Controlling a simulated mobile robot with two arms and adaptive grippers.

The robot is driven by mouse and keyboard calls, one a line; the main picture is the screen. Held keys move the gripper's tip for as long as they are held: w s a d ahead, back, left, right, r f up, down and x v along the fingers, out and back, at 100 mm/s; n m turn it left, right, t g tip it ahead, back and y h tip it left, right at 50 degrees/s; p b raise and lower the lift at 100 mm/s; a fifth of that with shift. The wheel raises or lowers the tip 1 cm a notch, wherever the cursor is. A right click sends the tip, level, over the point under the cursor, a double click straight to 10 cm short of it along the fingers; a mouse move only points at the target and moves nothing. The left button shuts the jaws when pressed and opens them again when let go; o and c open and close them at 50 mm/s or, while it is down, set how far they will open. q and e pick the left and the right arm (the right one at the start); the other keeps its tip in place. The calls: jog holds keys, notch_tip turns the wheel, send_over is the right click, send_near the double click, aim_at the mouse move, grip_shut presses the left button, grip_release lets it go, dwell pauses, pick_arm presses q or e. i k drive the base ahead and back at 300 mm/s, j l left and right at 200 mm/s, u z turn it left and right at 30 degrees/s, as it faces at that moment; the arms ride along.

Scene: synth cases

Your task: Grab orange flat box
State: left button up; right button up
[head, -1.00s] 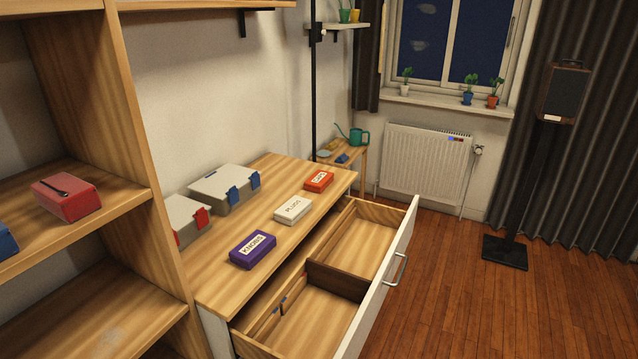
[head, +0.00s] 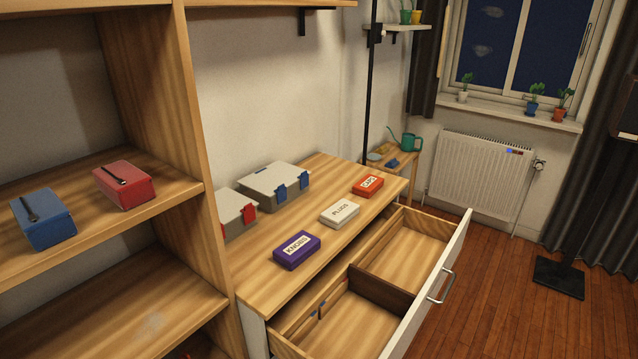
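The orange flat box (head: 368,186), labelled CAPS, lies on the wooden top of the drawer cabinet (head: 323,170), near its far right end. A white flat box labelled PLUGS (head: 340,213) and a purple flat box labelled KNOBS (head: 297,250) lie nearer along the same top. All three are apart from each other. Neither of my grippers shows in the head view.
The cabinet's drawer (head: 437,282) is pulled open, and its two compartments look empty. Two grey cases (head: 274,182) stand against the wall. A shelf unit (head: 195,140) at left holds a blue box (head: 43,217) and a red box (head: 123,184).

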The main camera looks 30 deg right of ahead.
aim_at(366, 187)
jog(key=i+l+u, duration=0.1)
jog(key=l+u, duration=0.4)
jog(key=l, duration=0.25)
jog(key=l+u, duration=0.5)
jog(key=l, duration=0.2)
jog(key=k, duration=0.05)
